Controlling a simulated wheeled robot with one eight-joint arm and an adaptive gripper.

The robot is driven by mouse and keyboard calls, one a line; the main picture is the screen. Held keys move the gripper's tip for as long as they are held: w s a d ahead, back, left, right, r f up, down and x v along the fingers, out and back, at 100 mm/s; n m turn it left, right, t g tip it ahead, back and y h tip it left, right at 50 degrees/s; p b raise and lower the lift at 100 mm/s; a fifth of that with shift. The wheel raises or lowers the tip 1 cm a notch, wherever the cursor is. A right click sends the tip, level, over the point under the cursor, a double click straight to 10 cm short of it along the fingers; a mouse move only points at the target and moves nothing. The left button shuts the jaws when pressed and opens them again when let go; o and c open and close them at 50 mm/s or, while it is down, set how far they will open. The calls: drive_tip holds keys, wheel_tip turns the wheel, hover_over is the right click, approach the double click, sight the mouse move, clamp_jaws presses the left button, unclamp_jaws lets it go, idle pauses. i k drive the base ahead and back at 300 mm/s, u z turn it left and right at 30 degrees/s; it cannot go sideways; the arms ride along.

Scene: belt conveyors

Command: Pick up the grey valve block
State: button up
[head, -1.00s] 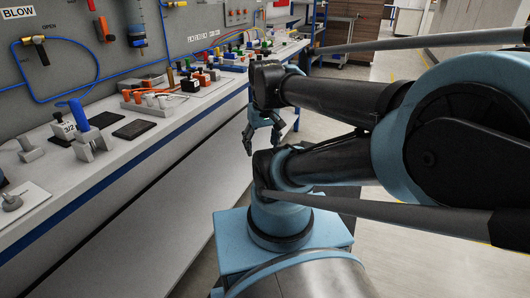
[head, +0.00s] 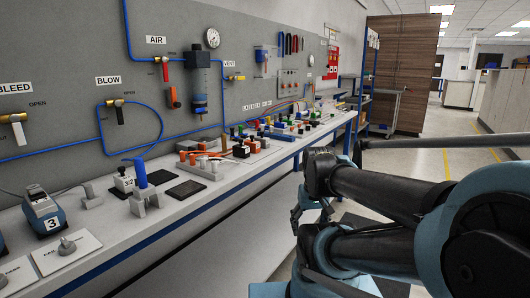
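A light grey block with an upright blue handle (head: 144,199) stands on the near part of the bench, next to a small block labelled 3/2 (head: 124,181). A smaller grey block (head: 91,197) sits to their left. I cannot tell for sure which of these is the grey valve block. My gripper (head: 309,217) hangs at the end of my arm beside the bench's front edge, well to the right of these blocks. Its dark fingers look apart, with nothing seen between them. The arm hides part of it.
The white bench (head: 215,202) runs along a grey wall panel with blue hoses. A blue device marked 3 (head: 43,212) is at left. Floor at right is open.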

sight(264, 141)
drive_tip(key=z, duration=1.15)
drive_tip(key=i, duration=0.5)
drive_tip(key=u, duration=1.15)
